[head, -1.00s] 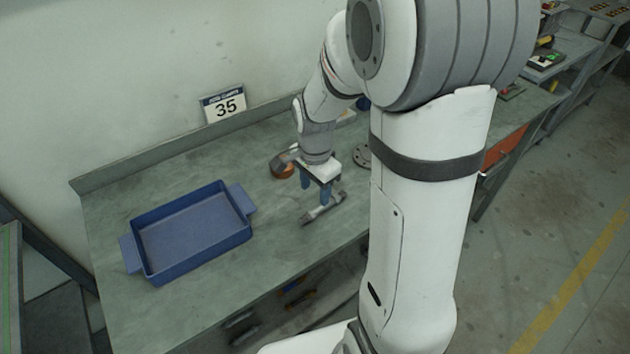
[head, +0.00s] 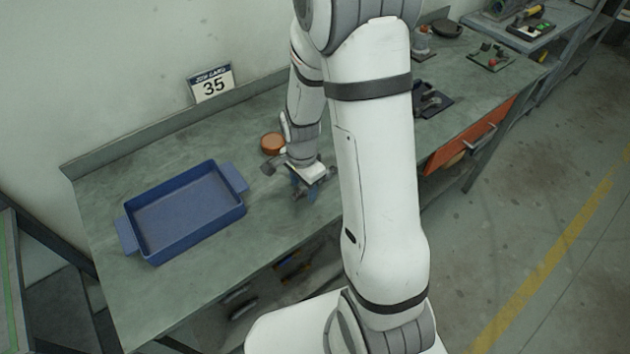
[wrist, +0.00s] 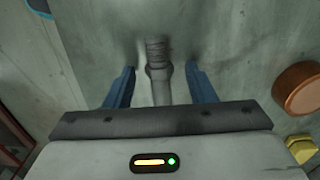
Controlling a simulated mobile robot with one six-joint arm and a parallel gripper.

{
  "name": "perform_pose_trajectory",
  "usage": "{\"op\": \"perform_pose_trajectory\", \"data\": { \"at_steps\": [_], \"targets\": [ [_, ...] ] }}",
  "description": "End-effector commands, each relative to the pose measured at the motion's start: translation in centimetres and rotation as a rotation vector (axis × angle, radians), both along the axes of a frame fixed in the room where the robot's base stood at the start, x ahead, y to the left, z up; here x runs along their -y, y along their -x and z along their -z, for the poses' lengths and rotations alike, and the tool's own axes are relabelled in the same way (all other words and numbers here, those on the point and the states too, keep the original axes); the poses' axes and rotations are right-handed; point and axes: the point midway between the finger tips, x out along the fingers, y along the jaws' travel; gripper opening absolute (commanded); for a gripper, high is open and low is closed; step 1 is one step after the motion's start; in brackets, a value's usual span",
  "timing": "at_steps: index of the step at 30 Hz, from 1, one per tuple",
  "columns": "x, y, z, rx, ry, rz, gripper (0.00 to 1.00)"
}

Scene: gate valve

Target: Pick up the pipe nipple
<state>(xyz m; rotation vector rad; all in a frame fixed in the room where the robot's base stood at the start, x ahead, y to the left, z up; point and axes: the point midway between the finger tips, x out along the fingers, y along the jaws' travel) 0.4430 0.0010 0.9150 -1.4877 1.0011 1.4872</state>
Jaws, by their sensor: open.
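The pipe nipple (wrist: 158,50), a grey metal pipe piece with a threaded end and a thicker collar, shows in the wrist view lying on the bench. It runs lengthwise between the two blue fingers of my gripper (wrist: 159,72). The fingers are open, with a gap visible on each side of it. Its near part is hidden behind the gripper body. In the head view my gripper (head: 304,188) points down at the bench and mostly hides the nipple.
A blue tray (head: 128,235) stands on the bench to the left. A round orange-brown piece (head: 272,143) sits behind my gripper and shows right in the wrist view (wrist: 303,88). A yellow piece (wrist: 301,149) is near it. Bench between tray and gripper is clear.

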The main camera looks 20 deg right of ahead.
Motion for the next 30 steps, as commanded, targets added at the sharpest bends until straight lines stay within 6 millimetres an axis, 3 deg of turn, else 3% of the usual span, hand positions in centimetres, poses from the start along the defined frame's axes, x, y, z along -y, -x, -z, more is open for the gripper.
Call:
{"op": "perform_pose_trajectory", "data": {
  "at_steps": [19, 26, 30],
  "targets": [
    [-0.1, 0.0, 0.0, 0.000, 0.000, -0.002, 0.02],
    [-0.1, 0.0, -0.2, 0.001, 0.000, -0.002, 0.01],
    [-0.1, -0.1, -1.2, 0.004, 0.000, -0.002, 0.01]
  ]
}}
